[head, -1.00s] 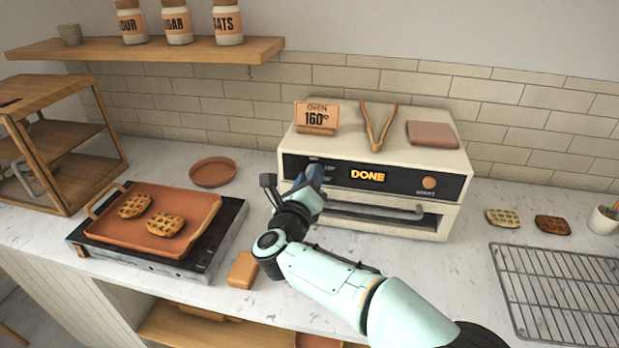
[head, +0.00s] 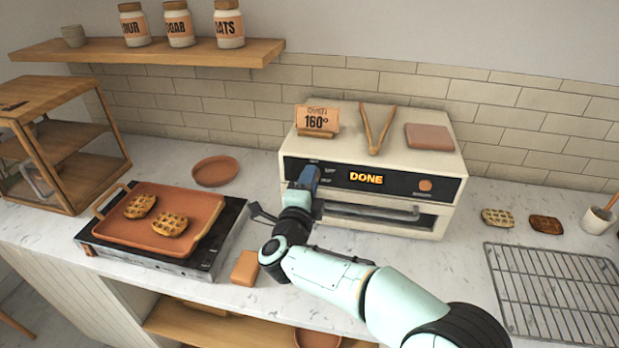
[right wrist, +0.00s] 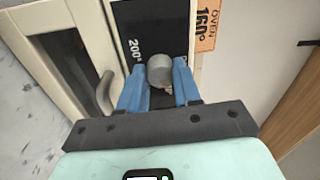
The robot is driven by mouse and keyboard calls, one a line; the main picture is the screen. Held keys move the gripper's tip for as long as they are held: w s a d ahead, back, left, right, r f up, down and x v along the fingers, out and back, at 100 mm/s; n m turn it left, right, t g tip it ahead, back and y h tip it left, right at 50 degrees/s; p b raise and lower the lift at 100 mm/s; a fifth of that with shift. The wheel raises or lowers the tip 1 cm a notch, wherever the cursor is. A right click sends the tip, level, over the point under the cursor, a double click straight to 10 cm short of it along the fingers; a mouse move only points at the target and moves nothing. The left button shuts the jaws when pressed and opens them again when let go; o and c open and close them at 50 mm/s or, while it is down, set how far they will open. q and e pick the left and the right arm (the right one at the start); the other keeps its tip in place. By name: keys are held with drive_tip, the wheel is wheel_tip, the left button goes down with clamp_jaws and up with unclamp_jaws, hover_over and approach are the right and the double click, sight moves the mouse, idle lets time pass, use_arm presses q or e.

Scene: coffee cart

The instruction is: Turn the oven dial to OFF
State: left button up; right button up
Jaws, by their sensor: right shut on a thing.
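The oven (head: 450,205) stands on the counter against the tiled wall, its display (head: 366,178) reading DONE. In the right wrist view its dial (right wrist: 160,70) is a round grey knob on the black panel, with 200° printed beside it. My right gripper (head: 308,176) is at the left end of the panel, and in the right wrist view its blue fingers (right wrist: 160,88) are shut on the dial, one on each side. The dial is hidden behind the gripper in the head view. I cannot read its setting. My left gripper is not in view.
A sign reading OVEN 160° (head: 317,119), tongs (head: 377,130) and a folded cloth (head: 428,137) lie on top of the oven. The oven handle (head: 372,212) runs below the panel. A griddle pan (head: 200,207) with two waffles stands left; a wire rack (head: 555,290) lies right.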

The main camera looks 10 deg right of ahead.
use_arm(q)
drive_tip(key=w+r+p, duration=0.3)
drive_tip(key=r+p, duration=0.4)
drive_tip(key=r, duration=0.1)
use_arm(e)
drive_tip(key=shift+d+f+n+y, duration=0.1)
drive_tip(key=shift+n+y, duration=0.3)
drive_tip(key=shift+n, duration=7.2)
drive_tip(key=o, duration=1.1)
drive_tip(key=shift+s, duration=0.1)
drive_tip(key=shift+c, duration=0.2)
